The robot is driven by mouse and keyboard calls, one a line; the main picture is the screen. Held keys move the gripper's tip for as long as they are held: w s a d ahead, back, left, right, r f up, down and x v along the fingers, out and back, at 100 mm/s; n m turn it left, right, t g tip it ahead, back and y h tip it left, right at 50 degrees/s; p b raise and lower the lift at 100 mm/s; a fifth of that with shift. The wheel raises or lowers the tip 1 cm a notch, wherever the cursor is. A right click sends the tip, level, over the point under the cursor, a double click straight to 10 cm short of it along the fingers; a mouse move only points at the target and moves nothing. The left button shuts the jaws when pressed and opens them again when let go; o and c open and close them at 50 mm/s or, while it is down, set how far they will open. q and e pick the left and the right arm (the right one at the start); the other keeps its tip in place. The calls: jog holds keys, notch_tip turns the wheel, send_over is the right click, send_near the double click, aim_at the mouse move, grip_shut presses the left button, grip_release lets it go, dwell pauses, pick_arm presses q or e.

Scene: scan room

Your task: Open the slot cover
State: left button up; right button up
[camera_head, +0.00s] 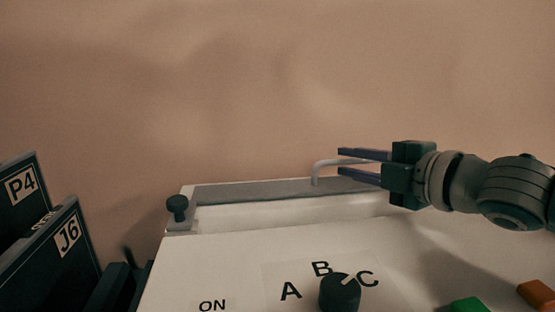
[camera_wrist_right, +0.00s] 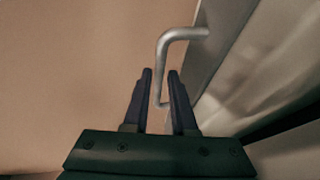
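The slot cover (camera_head: 262,189) is a long grey strip along the back of the white panel, and it looks closed. A pale metal handle (camera_head: 316,171) rises from it and bends to the right; it also shows in the wrist view (camera_wrist_right: 162,62). My right gripper (camera_head: 340,161) comes in from the right, its two dark fingers above and below the handle's bar.
The white panel (camera_head: 230,262) carries a black knob (camera_head: 340,292) marked A, B, C, a dark knob (camera_head: 177,207) at its back left corner, and green (camera_head: 469,305) and orange (camera_head: 538,294) buttons. Black labelled modules, P4 (camera_head: 20,215) and J6 (camera_head: 55,255), stand at left.

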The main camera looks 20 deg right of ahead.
jog(key=p+v, duration=0.1)
jog(key=v, duration=0.8)
jog(key=shift+s+d+r, duration=0.1)
jog(key=shift+s, duration=0.25)
